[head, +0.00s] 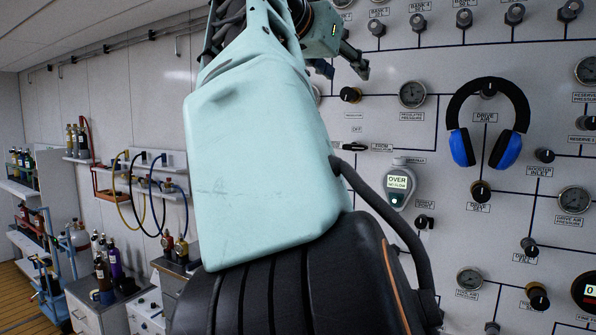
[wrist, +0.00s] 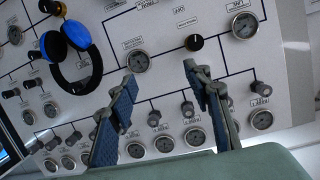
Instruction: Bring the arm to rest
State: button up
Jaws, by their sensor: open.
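My arm fills the middle of the head view, raised in front of the panel, with a large pale green link nearest the camera. My gripper (head: 345,67) shows small at the top, partly hidden behind the arm. In the wrist view my gripper (wrist: 162,80) has its two blue-padded fingers spread apart with nothing between them. The fingers point at the grey fill panel (wrist: 165,65), which shows behind them. I cannot tell the exact distance from the fingertips to the panel.
Blue-and-black headphones (head: 487,125) hang on the panel, also in the wrist view (wrist: 67,45). Bottles, hoses and cabinets (head: 92,305) stand at the left. Open floor shows at the far left.

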jog(key=w+d+f+g+y, duration=0.2)
jog(key=w+d+f+g, duration=0.1)
jog(key=d+f, duration=0.8)
jog(key=s+d+f+g+y, duration=0.1)
jog(key=s+d+f, duration=0.15)
jog(key=f, duration=0.35)
jog(key=s+d+f+g+y, duration=0.1)
jog(key=d+f+y, duration=0.1)
jog(key=d+f, duration=0.25)
jog(key=s+a+f+n+g+y, duration=0.1)
jog(key=s+a+f+n, duration=0.2)
jog(key=s+f, duration=1)
jog(key=s+a+f+n+g+y+p, duration=0.1)
jog(key=s+a+f+n, duration=0.3)
jog(key=s+a+f, duration=0.5)
jog(key=s+f+y, duration=0.1)
jog(key=s+f, duration=0.3)
jog(key=s, duration=0.2)
jog(key=shift+s+a, duration=0.2)
jog(key=shift+s, duration=0.05)
